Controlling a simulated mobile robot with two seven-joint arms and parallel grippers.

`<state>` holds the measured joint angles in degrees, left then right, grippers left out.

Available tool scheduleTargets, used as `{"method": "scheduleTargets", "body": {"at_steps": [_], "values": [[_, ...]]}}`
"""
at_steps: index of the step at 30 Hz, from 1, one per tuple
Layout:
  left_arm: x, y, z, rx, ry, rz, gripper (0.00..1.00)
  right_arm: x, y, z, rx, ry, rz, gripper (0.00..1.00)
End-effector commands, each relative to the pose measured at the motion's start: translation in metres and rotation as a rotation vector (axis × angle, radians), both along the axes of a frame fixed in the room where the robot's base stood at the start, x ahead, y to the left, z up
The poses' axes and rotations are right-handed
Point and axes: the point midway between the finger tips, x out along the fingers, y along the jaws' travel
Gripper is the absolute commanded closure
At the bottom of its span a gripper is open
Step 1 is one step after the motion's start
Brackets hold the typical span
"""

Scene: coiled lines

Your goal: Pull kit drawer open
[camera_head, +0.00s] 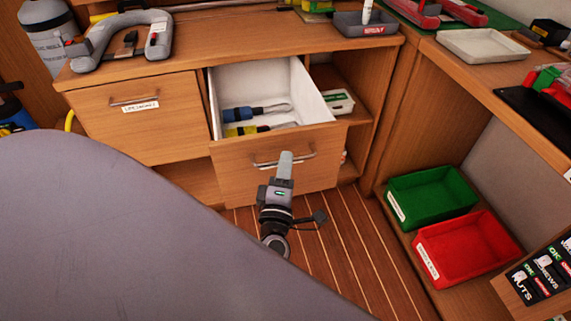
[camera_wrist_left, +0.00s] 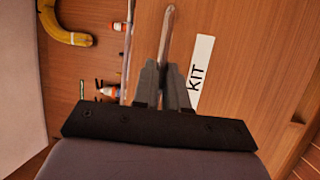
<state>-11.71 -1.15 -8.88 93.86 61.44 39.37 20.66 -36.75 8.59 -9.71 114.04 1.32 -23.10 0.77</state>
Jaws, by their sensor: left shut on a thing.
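The kit drawer (camera_head: 235,157) stands pulled out of the wooden cabinet, with its white interior showing. A blue-handled tool (camera_head: 240,114) and a yellow-handled tool (camera_head: 243,130) lie inside it. Its metal bar handle (camera_head: 302,155) is on the front face, partly hidden by my left gripper (camera_head: 285,157). In the left wrist view my left gripper (camera_wrist_left: 164,68) is shut on the handle (camera_wrist_left: 168,28), which runs between its fingers. A white KIT label (camera_wrist_left: 201,70) is beside the fingers on the drawer front (camera_wrist_left: 245,60). My right gripper is not in view.
A shut drawer (camera_head: 165,127) is to the left of the kit drawer. A grey clamp-shaped tool (camera_head: 95,40) and a grey tray (camera_head: 350,25) lie on the cabinet top. A green bin (camera_head: 435,192) and a red bin (camera_head: 468,250) stand at the right. Striped floor is clear below the drawer.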

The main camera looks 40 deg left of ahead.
Motion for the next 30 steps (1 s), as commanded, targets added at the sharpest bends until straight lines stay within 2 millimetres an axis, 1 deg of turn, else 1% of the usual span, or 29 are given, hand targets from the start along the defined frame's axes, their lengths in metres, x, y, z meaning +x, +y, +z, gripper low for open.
{"method": "scheduleTargets", "body": {"at_steps": [15,16,17,18,30], "values": [[-0.0001,0.0002,-0.0002,0.001,0.0,0.0,1.0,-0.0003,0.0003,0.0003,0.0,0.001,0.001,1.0],[-0.0001,0.0002,-0.0002,0.001,0.0,0.0,0.78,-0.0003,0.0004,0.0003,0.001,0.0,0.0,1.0],[-0.0001,0.0002,-0.0002,0.001,0.0,0.0,0.68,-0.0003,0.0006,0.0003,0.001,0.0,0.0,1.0],[0.0,0.0001,-0.0002,0.0,0.0,0.0,0.63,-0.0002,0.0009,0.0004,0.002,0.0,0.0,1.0],[0.0002,-0.0002,-0.0002,0.0,0.0,0.0,0.63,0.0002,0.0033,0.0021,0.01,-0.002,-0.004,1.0]]}}
